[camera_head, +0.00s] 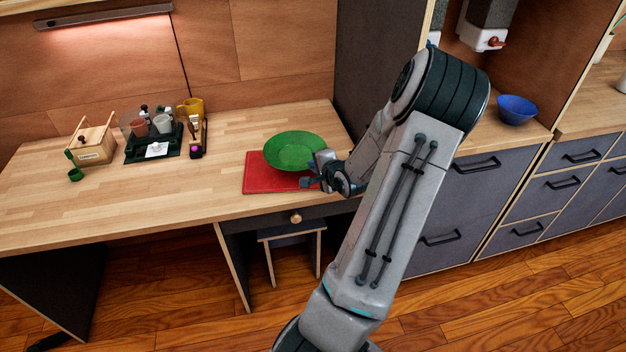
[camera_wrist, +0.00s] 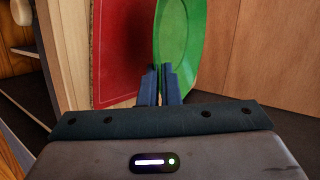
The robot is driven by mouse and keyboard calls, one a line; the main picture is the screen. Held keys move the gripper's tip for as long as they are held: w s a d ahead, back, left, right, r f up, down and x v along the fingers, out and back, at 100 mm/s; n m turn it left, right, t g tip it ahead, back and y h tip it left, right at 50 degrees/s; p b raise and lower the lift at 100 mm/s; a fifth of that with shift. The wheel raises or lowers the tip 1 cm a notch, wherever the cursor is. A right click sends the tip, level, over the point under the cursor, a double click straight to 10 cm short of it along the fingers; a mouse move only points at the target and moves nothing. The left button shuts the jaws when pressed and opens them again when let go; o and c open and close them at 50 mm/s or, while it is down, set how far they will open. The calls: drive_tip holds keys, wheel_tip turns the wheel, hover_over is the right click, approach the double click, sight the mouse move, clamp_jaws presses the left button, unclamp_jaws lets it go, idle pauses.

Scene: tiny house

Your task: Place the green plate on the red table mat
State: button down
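The green plate (camera_head: 294,150) is at the right end of the wooden desk, over the back part of the red table mat (camera_head: 268,183). My gripper (camera_head: 314,172) is at the plate's near right rim. In the wrist view, the fingers (camera_wrist: 161,86) are close together with the rim of the green plate (camera_wrist: 178,45) between them. The mat's back part is hidden by the plate.
A dark panel (camera_head: 372,80) rises at the right. The desk's left front is clear.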

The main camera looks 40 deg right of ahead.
sight(314, 185)
wheel_tip(314, 185, down, 4)
drive_tip(key=shift+w+f+b, duration=0.1)
drive_tip(key=shift+w+b, duration=0.05)
drive_tip(key=shift+b, duration=0.2)
drive_tip(key=c, duration=2.1)
unclamp_jaws()
drive_tip(key=o, duration=0.5)
drive_tip(key=shift+c, duration=0.2)
